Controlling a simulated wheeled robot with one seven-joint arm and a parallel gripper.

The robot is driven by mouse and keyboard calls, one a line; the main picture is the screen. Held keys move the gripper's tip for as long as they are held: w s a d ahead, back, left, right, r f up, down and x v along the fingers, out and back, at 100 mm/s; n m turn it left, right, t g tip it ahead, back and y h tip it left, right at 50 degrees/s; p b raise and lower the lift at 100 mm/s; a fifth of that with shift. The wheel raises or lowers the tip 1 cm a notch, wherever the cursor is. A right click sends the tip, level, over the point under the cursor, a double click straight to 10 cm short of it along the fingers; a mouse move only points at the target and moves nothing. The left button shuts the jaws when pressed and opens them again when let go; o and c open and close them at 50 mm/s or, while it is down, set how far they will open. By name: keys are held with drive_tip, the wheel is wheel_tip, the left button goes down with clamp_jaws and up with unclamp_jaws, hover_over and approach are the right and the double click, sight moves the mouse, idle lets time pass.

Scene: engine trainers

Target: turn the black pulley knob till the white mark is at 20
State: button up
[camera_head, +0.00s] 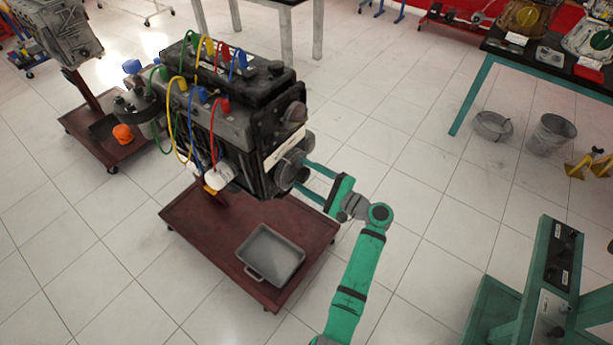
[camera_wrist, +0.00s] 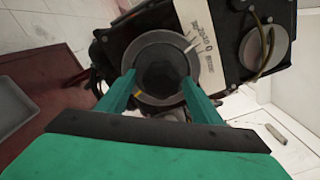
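The black pulley knob (camera_wrist: 163,68) shows face-on in the wrist view, inside a grey pulley ring (camera_wrist: 117,48). In the head view the pulley (camera_head: 287,174) is at the right end of the engine, partly behind my gripper. My gripper (camera_wrist: 158,76) has its two green fingers on either side of the knob, tips inside the ring; I cannot tell whether they touch it. In the head view my gripper (camera_head: 304,176) reaches the pulley from the right. A pale scale plate (camera_wrist: 205,40) with numbers and tick lines stands at the ring's upper right. The white mark is hard to make out.
The engine (camera_head: 240,130) stands over a dark red wheeled base (camera_head: 205,235) with a grey tray (camera_head: 270,254) on it. Coloured cables loop over the engine. A teal-legged table (camera_head: 470,95) and buckets (camera_head: 552,133) are at the right. The floor between is clear.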

drive_tip(key=v, duration=1.1)
idle(0.5)
drive_tip(key=s+a+f+h, duration=0.2)
drive_tip(key=s+f+h, duration=0.25)
drive_tip(key=f, duration=0.45)
drive_tip(key=s+a+f+h, duration=0.3)
drive_tip(key=s+f, duration=0.2)
drive_tip(key=f, duration=0.4)
drive_tip(key=s+f+n+h, duration=0.2)
drive_tip(key=s+f+h, duration=0.3)
drive_tip(key=s, duration=0.8)
drive_tip(key=s+r+n+t+h, duration=0.1)
drive_tip(key=s+r+n, duration=0.15)
drive_tip(key=s, duration=0.35)
drive_tip(key=s+r+n+h, duration=0.2)
drive_tip(key=s+r, duration=0.2)
drive_tip(key=s, duration=0.1)
drive_tip(key=s+a+r+n+t, duration=0.2)
drive_tip(key=s+r+n, duration=0.1)
drive_tip(key=r, duration=0.5)
drive_tip(key=s+a+r+n+t, duration=0.1)
drive_tip(key=s+r+n, duration=0.3)
drive_tip(key=r, duration=0.5)
drive_tip(key=shift+s+a+r+t+y, duration=0.15)
drive_tip(key=shift+s+a+t+y, duration=0.3)
drive_tip(key=shift+s, duration=0.3)
